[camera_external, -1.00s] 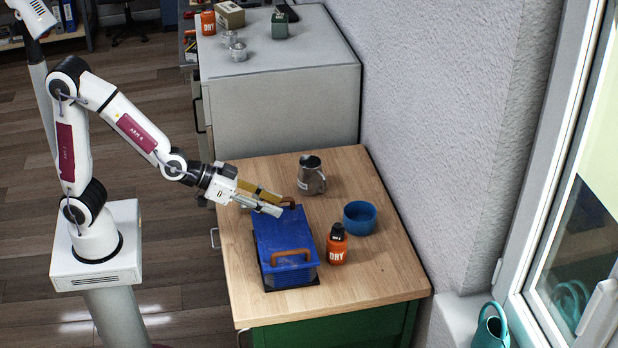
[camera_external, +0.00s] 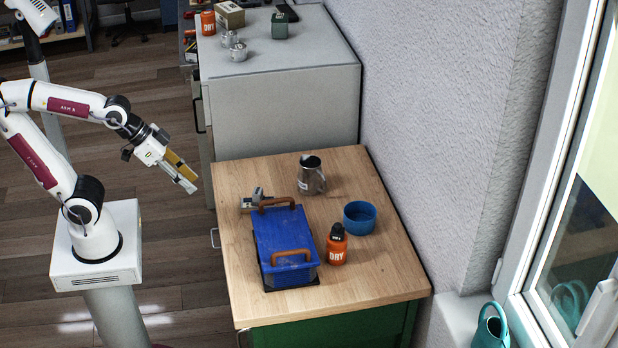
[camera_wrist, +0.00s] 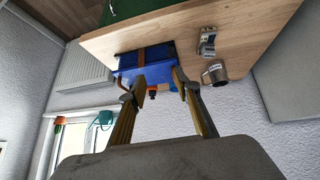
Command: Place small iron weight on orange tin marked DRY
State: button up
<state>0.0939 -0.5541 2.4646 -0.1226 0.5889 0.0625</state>
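An orange DRY container (camera_external: 337,245) with a black cap stands upright on the wooden table, right of a blue box. Another orange DRY container (camera_external: 208,22) stands on the grey cabinet behind. Two small silvery metal pieces (camera_external: 229,38) (camera_external: 238,52) are on that cabinet; I cannot tell whether either is the iron weight. A grey metal object (camera_external: 256,199) lies beside the blue box's far end and also shows in the wrist view (camera_wrist: 207,42). My gripper (camera_external: 194,183) is off the table's left side in the air. In the wrist view its fingers (camera_wrist: 165,88) are apart with nothing held.
The blue box (camera_external: 283,235) with brown handles fills the table's left middle. A metal mug (camera_external: 311,178) and a blue bowl (camera_external: 359,217) stand to its right. The table's (camera_external: 375,285) front right is clear. A wall borders the right side.

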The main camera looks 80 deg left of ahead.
jog(key=s+a+f+g+y, duration=0.1)
jog(key=s+a, duration=0.3)
jog(key=s, duration=0.5)
jog(key=shift+a+n+g+y, duration=0.3)
jog(key=shift+a+n, duration=0.1)
dwell(0.6)
